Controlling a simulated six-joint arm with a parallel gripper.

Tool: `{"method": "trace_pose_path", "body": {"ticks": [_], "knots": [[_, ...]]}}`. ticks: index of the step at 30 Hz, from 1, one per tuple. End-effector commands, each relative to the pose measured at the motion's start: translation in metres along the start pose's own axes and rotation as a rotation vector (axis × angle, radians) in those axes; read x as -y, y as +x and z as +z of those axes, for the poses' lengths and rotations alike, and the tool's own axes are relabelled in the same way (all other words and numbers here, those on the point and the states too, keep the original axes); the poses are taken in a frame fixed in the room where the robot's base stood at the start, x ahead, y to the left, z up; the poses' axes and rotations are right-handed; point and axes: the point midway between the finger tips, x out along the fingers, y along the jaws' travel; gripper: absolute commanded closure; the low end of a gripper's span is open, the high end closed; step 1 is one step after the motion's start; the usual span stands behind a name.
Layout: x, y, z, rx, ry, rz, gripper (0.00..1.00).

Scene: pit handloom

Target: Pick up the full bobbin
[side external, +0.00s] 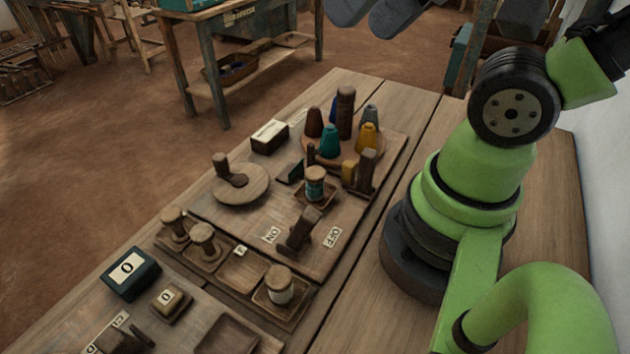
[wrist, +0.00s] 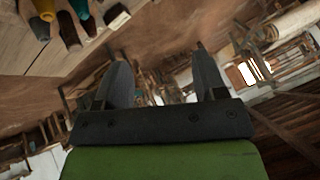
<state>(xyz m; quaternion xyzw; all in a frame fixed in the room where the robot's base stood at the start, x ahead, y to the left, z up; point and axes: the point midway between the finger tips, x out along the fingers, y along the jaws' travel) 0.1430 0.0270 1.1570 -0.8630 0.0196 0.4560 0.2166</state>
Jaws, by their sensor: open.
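A bobbin wound with teal thread (side external: 315,185) stands upright on a small square holder on the board. A second bobbin, with a pale wrapped band (side external: 279,285), stands in the front right tray compartment. Two bare wooden bobbins, one on the left (side external: 173,223) and one beside it (side external: 204,239), stand in other compartments. I cannot tell for certain which is the full bobbin. My gripper (side external: 374,14) shows at the top edge of the side view, high above and away from the bobbins. In the wrist view its two fingers (wrist: 160,58) are spread and empty.
Coloured thread cones, one teal (side external: 330,142), stand on a round wooden base around a post. A wooden disc with a crank (side external: 240,184), a lever (side external: 301,229) between ON and OFF labels, and a dark box (side external: 131,273) are nearby. One tray compartment (side external: 241,269) is empty.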

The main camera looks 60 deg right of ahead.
Motion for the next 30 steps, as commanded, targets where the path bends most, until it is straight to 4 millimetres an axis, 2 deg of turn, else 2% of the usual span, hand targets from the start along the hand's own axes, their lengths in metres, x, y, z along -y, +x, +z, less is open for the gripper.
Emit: {"method": "trace_pose_path", "body": {"ticks": [4, 7, 14, 18, 21, 24, 30], "knots": [[-0.002, 0.011, -0.004, 0.037, 0.000, 0.029, 0.35], [-0.007, 0.030, -0.010, 0.101, -0.003, 0.079, 0.35], [-0.026, 0.097, -0.013, 0.294, -0.034, 0.221, 0.35], [-0.041, 0.137, -0.002, 0.408, -0.062, 0.288, 0.35], [-0.051, 0.160, 0.009, 0.473, -0.082, 0.321, 0.35], [-0.058, 0.174, 0.018, 0.518, -0.095, 0.341, 0.35], [-0.066, 0.189, 0.028, 0.551, -0.104, 0.355, 0.35]]}}
